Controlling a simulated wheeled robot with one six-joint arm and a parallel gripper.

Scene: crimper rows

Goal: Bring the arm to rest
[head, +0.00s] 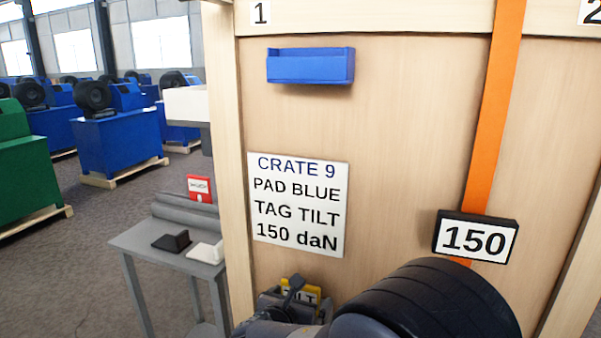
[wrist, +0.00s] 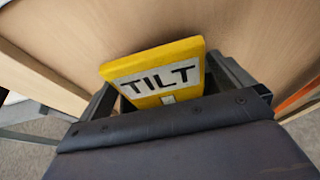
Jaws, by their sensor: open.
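My gripper (head: 291,303) is low in front of the crate's wooden panel (head: 400,120), at the bottom of the head view. In the wrist view my gripper (wrist: 172,88) is open, with a dark finger on each side of a yellow TILT tag (wrist: 190,54). The tag lies against or very near the wooden panel; whether the fingers touch it I cannot tell. In the head view the tag (head: 298,290) is mostly hidden behind my gripper. My dark arm covers the bottom right of the head view.
A white label (head: 298,205) reads CRATE 9, PAD BLUE, TAG TILT, 150 daN. A blue holder (head: 310,67) is above it. An orange strap (head: 492,100) carries a 150 plate (head: 475,238). A grey table (head: 150,243) stands left; blue machines (head: 118,145) stand beyond on open floor.

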